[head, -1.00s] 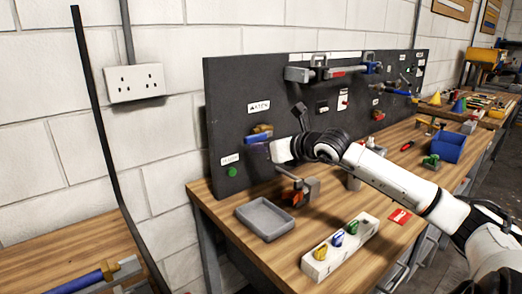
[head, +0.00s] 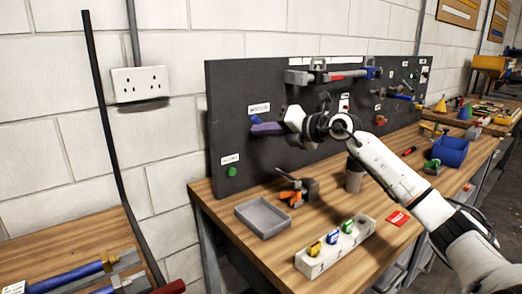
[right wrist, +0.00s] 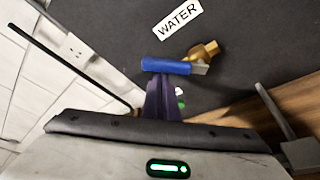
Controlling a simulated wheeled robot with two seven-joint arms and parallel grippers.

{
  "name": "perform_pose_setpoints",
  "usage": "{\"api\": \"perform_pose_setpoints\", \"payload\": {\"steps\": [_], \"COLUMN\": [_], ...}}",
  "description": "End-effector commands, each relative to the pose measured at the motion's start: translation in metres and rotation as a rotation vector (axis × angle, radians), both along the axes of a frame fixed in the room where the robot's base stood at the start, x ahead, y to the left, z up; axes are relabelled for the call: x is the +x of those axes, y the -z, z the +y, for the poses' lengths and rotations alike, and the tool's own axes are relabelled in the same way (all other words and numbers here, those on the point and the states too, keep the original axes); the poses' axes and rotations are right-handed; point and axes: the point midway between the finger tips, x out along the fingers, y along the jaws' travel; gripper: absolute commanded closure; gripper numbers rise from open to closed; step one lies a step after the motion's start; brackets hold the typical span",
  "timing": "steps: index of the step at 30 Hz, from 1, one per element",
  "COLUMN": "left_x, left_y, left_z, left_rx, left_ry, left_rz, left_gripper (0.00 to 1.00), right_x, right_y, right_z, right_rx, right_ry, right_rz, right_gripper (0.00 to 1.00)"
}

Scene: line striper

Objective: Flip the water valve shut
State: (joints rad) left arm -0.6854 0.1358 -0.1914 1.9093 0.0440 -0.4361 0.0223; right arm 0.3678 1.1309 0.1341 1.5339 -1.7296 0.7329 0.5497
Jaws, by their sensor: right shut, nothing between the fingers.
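The water valve has a brass body (right wrist: 203,50) and a blue lever handle (right wrist: 168,66), mounted on the dark panel beside a WATER label (right wrist: 178,19). In the head view a little of the blue handle (head: 255,119) shows below its label, and the brass body is hidden. My right gripper (head: 267,129) is at the valve, its purple fingers (right wrist: 162,95) shut with nothing between them. In the right wrist view the fingertips meet the underside of the handle in the picture; whether they touch it I cannot tell. My left gripper is not in view.
A green button (head: 232,171) sits low on the dark panel (head: 230,75). The bench holds a grey tray (head: 265,217), an orange-handled clamp (head: 297,190), a grey cup (head: 354,180) and a white block with coloured knobs (head: 318,262). Tools hang further right.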

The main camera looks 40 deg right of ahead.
Motion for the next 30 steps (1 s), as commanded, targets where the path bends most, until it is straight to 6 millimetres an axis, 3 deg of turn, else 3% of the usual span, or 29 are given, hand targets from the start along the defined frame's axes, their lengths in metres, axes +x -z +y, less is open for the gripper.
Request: {"api": "perform_pose_setpoints", "payload": {"steps": [18, 30], "left_x": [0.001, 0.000], "left_y": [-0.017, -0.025], "left_z": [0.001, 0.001], "left_rx": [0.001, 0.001], "left_ry": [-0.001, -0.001], "left_rz": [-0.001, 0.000], "left_gripper": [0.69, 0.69], "right_x": [-0.004, -0.005], "right_y": [-0.026, -0.030], "right_z": [-0.029, -0.041], "right_rx": [0.556, 0.759], "right_ry": [0.005, 0.004], "right_rz": [-0.075, -0.102], "right_gripper": [1.00, 1.00]}}
